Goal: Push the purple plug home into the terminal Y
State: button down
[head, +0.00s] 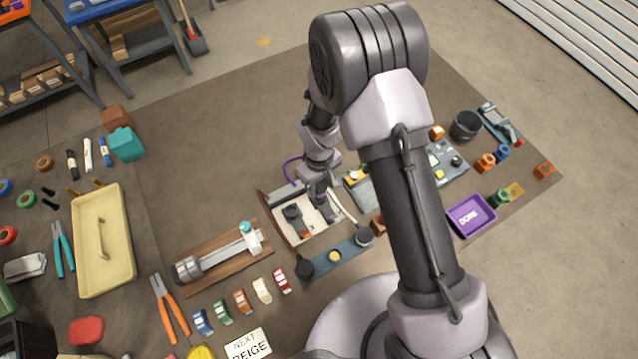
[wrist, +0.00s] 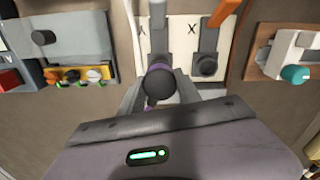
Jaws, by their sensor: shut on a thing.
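The white terminal panel (head: 322,226) lies in a shallow tray, and it also shows at the top of the wrist view (wrist: 182,48). A dark terminal (wrist: 206,62) with an orange lever stands beside the letter X. The letter at its left is partly hidden, so I cannot read it as Y. My gripper (head: 318,200) is low over the panel; in the wrist view (wrist: 160,100) it is shut on the plug. The plug shows as a dark round end (wrist: 158,84) with purple beside it. A purple cable (head: 290,168) loops behind my gripper. The plug's tip and its seating are hidden.
A wooden board with a cylinder and a teal knob (head: 246,228) stands left of the panel. A blue strip (head: 335,258) with round knobs lies in front. A grey box (wrist: 70,38) stands close on the other side. The mat behind is clear.

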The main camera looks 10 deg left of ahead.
jog(key=shift+f+b, duration=1.3)
jog(key=shift+f, duration=0.2)
jog(key=c, duration=0.8)
grip_release()
jog(key=shift+o, duration=0.2)
notch_tip(320, 180, up, 18)
jog(key=p, duration=0.3)
jog(key=shift+f, duration=0.25)
